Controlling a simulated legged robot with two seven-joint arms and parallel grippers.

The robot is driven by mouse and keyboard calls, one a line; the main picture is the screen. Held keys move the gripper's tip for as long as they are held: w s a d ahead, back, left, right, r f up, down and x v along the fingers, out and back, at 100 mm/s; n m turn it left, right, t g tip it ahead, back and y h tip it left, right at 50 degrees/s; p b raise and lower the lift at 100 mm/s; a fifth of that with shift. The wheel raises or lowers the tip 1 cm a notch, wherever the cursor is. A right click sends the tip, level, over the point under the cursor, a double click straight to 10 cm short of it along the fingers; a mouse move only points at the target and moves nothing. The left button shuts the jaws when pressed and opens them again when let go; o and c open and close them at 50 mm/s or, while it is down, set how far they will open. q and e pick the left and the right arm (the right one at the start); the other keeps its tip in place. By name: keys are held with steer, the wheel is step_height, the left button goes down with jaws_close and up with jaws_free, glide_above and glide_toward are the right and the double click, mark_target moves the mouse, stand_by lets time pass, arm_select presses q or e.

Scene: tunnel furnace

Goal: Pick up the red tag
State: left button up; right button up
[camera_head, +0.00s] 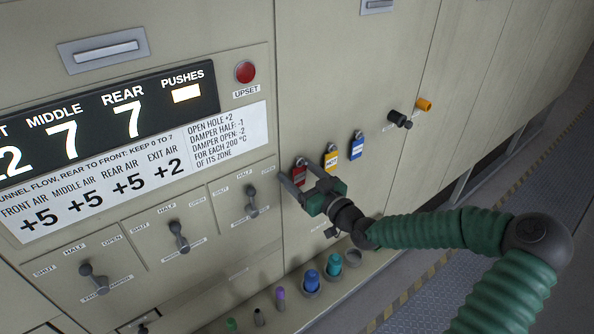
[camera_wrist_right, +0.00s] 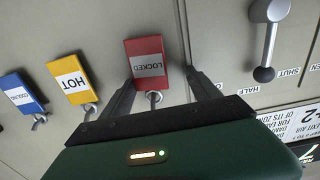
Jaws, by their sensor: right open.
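The red tag (camera_head: 299,172), lettered LOCKED, hangs from a hook on the beige panel, left of the yellow and blue tags. In the right wrist view the red tag (camera_wrist_right: 147,60) shows upside down, with its hook at its near end. My right gripper (camera_head: 297,180) is open at the red tag, and its fingers partly cover it in the head view. In the wrist view the two fingers (camera_wrist_right: 161,84) stand on either side of the tag's hook end. I cannot tell whether they touch it. My left gripper is not in view.
The yellow HOT tag (camera_head: 330,157) and the blue tag (camera_head: 357,146) hang close by on the right. A damper lever (camera_head: 251,199) is to the left. Below, a ledge holds several coloured pegs, including a blue one (camera_head: 311,281). The floor at right is clear.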

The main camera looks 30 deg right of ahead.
mark_target(305, 170)
steer(key=shift+w+f, duration=0.1)
steer(key=shift+w, duration=0.05)
steer(key=shift+d, duration=0.15)
steer(key=shift+d+f, duration=0.15)
steer(key=shift+d, duration=0.45)
steer(key=shift+d+f, duration=0.15)
steer(key=shift+d, duration=0.45)
steer(key=c, duration=0.6)
steer(key=shift+d, duration=0.15)
steer(key=c, duration=0.3)
steer(key=shift+a+r, duration=0.1)
steer(key=shift+a, duration=0.35)
steer(key=c, duration=0.5)
steer(key=shift+a+r, duration=0.1)
steer(key=shift+a, duration=0.45)
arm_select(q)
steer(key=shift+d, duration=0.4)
